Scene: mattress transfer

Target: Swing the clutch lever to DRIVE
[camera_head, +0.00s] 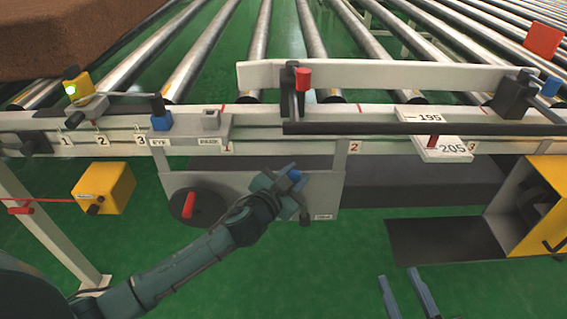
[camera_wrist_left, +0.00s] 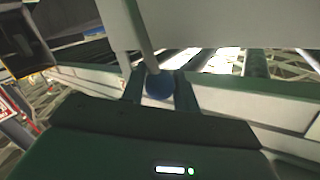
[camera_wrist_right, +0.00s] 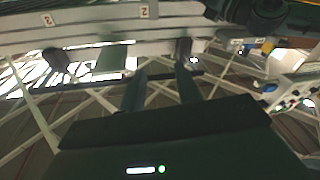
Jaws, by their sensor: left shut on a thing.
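The clutch lever's blue ball knob (camera_head: 295,175) is in front of the grey panel (camera_head: 250,185) under the conveyor's front rail. My left gripper (camera_head: 291,183) is shut on this knob. In the left wrist view the blue knob (camera_wrist_left: 159,87) sits between the two fingers, with its pale rod running up from it. A small label (camera_head: 324,217), too small to read surely, is at the panel's lower right; a dark round knob is beside it. My right gripper (camera_head: 397,275) is at the bottom of the head view, fingers apart, empty; the right wrist view also shows it open (camera_wrist_right: 160,72).
A black disc with a red handle (camera_head: 189,204) is on the panel, left of my left gripper. A yellow box (camera_head: 104,186) hangs further left. An open yellow cabinet (camera_head: 540,200) stands at right. Rollers and a brown mattress (camera_head: 70,35) are behind. Green floor in front is clear.

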